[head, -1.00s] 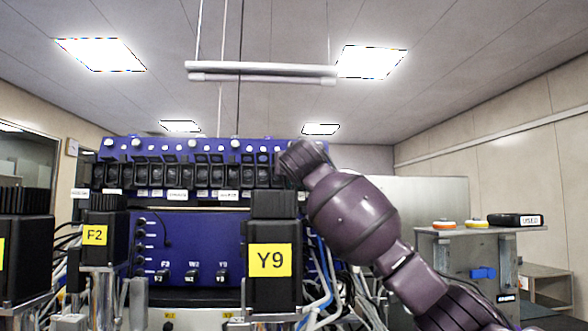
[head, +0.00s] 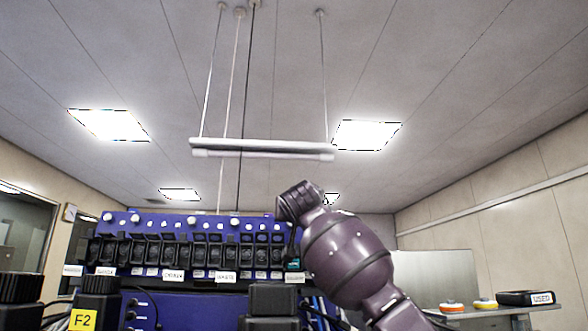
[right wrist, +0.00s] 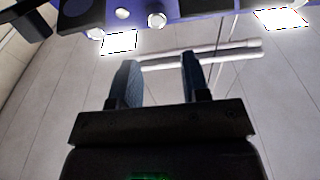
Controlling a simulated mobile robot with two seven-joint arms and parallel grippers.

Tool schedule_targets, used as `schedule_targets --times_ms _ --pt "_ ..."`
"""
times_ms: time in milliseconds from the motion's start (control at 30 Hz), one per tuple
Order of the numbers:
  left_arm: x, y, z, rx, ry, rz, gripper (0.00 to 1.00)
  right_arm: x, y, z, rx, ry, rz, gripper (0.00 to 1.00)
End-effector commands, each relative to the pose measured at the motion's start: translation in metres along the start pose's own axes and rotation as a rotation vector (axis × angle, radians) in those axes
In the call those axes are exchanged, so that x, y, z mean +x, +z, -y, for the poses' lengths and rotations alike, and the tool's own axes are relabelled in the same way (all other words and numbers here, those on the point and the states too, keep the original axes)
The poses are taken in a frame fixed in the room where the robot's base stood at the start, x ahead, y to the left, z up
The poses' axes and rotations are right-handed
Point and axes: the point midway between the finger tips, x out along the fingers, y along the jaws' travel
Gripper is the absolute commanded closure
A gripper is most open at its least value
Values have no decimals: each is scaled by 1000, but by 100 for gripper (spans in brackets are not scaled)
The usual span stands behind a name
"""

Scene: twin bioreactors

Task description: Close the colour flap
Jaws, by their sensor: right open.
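A blue panel (head: 200,222) carries a row of black modules (head: 180,255) with small flaps, knobs above and white labels below. I cannot tell which of these is the colour flap. My right arm comes in from the right, its wrist beside the right end of the row; the fingers are hidden there in the head view. In the right wrist view my right gripper (right wrist: 160,75) is open, with nothing between its two fingers. The panel's edge, with round knobs (right wrist: 156,20), lies at the top of that view, beyond the fingertips. My left gripper is not in view.
Black units stand in front of the panel, one with a yellow F2 label (head: 83,320). At the right a bench (head: 465,314) holds small round items and a black box marked USED (head: 525,298). A lamp (head: 262,148) hangs from the ceiling.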

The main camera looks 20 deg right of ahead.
Motion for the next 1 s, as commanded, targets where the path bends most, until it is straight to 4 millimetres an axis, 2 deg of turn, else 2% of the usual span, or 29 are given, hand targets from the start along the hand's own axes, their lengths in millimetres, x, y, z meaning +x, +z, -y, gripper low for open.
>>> schedule_targets --times_ms 33,100,500,700,1000 --pt "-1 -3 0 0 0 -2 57 0 -13 1 4 -2 -1 57" --pt "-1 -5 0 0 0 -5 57 2 -27 0 3 -1 -2 57" --pt "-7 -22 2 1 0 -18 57 8 -93 0 3 -1 -1 57" --pt "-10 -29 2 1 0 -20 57 11 -114 0 2 -1 -1 57" --pt "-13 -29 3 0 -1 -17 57 12 -122 0 1 -1 -2 57"
